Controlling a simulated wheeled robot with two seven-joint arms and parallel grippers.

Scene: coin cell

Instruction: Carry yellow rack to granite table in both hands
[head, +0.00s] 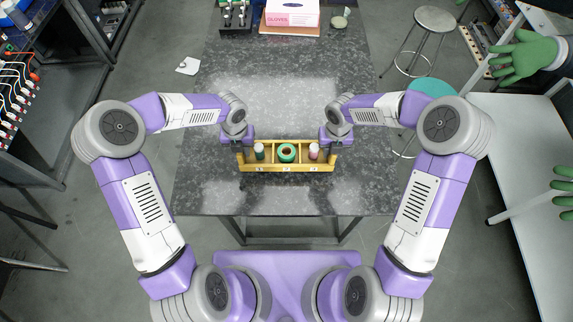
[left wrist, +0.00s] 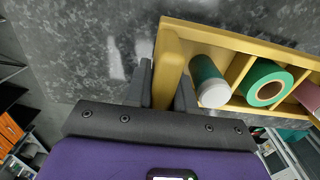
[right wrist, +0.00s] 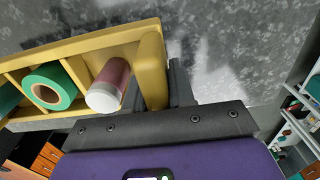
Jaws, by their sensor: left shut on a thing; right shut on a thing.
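The yellow rack (head: 262,168) is over the near part of the dark granite table (head: 278,105) in the head view. It carries a green-sided bottle with a white cap (left wrist: 207,78), a green tape roll (head: 286,152) and a pinkish bottle with a white cap (right wrist: 108,88). My left gripper (left wrist: 166,88) is shut on the rack's left end wall. My right gripper (right wrist: 158,88) is shut on its right end wall. The rack looks level. I cannot tell whether it touches the tabletop or hangs just above it.
A gloves box (head: 291,13) and a dark bottle holder (head: 234,18) stand at the table's far edge. A paper scrap (head: 187,65) lies on the floor at left. A stool (head: 435,20) and a white bench (head: 520,140) are at right. The table's middle is clear.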

